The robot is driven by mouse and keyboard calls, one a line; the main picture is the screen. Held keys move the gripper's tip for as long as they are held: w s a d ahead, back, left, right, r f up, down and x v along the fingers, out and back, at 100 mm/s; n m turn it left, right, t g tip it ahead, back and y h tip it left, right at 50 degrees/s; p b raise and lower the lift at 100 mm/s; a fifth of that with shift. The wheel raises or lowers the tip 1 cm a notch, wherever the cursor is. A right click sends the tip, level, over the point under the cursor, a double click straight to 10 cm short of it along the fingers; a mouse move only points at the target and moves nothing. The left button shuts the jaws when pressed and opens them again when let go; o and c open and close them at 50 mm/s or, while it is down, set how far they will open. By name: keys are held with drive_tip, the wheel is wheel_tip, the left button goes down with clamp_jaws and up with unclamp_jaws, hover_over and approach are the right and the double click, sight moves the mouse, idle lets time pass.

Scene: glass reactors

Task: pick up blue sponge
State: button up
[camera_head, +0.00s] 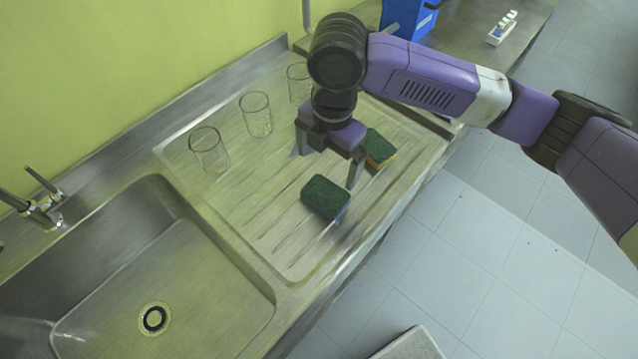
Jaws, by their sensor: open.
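The blue sponge (325,196) lies on the ribbed steel drainboard. Its top is dark green and a bluish edge shows low on its right side. My gripper (329,157) is open and points down over the drainboard, behind the blue sponge in the picture. Its right finger stands close to the sponge's far right corner; I cannot tell whether they touch. Nothing shows held between the fingers.
A second sponge (379,148), green on top and yellow below, lies right of my gripper. Several glasses, one of them the nearest glass (209,150), stand along the wall side. The sink basin (150,270) opens at the lower left. The drainboard's near left is clear.

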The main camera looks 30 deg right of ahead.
sight(330, 187)
drive_tip(key=shift+s+d, duration=0.35)
drive_tip(key=shift+s, duration=0.05)
drive_tip(key=shift+f+n, duration=0.1)
drive_tip(key=shift+n, duration=0.2)
drive_tip(key=shift+s+a+f+p, duration=0.1)
drive_tip(key=shift+f+p, duration=0.2)
drive_tip(key=shift+f, duration=0.95)
drive_tip(key=shift+s+a+f+p, duration=0.15)
drive_tip(key=shift+f+p, duration=0.2)
drive_tip(key=shift+f, duration=0.95)
drive_tip(key=shift+s+a+f+p, duration=0.1)
drive_tip(key=shift+f+p, duration=0.2)
drive_tip(key=shift+f, duration=0.95)
drive_tip(key=c, duration=1.1)
drive_tip(key=shift+c, duration=0.2)
drive_tip(key=shift+r, duration=0.15)
wheel_tip(330, 187, up, 20)
drive_tip(key=b, duration=0.2)
